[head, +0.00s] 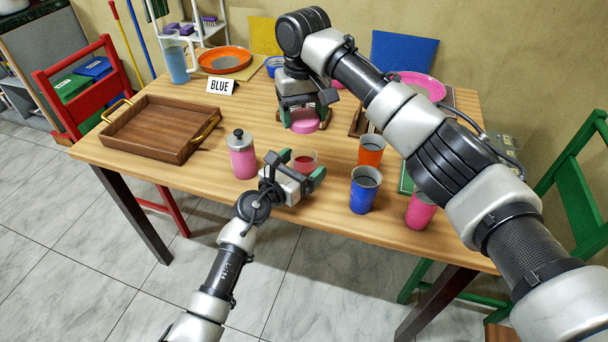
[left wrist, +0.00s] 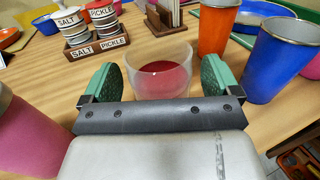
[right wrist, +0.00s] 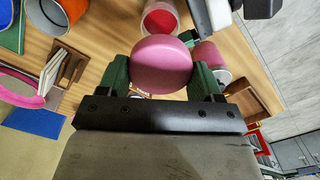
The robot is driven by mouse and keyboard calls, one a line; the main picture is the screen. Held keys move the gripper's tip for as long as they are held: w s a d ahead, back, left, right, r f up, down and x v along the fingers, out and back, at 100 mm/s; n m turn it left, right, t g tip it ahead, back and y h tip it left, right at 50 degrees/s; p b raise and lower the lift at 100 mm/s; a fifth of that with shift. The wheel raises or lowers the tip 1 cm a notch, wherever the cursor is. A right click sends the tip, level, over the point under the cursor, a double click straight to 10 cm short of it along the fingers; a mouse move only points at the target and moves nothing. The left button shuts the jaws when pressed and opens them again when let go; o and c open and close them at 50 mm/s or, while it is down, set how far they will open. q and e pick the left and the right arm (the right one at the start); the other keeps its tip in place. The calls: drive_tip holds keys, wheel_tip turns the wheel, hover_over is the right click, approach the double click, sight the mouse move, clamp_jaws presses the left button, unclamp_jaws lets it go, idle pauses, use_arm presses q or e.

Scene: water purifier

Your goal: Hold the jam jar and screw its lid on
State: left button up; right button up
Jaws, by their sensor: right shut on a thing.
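The jam jar (head: 304,161) is a clear open jar with red jam, standing on the table; it also shows in the left wrist view (left wrist: 160,75). My left gripper (head: 301,172) is open, with its green fingers on either side of the jar and a gap to it in the left wrist view (left wrist: 157,84). The pink lid (head: 304,122) is held by my right gripper (head: 303,112), above the table and behind the jar. In the right wrist view the lid (right wrist: 161,65) sits between the green fingers, and the jar (right wrist: 160,20) is beyond it.
A pink bottle (head: 242,155) stands left of the jar. An orange cup (head: 371,151), a blue cup (head: 364,190) and a pink cup (head: 420,210) stand to the right. A wooden tray (head: 140,143) lies at the left. Salt and pickle jars (left wrist: 88,25) stand behind.

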use_arm(q)
drive_tip(key=c, duration=1.2)
drive_tip(key=shift+c, duration=0.2)
use_arm(e)
drive_tip(key=shift+f, duration=2.45)
drive_tip(key=shift+f, duration=0.9)
drive_tip(key=shift+f, duration=0.6)
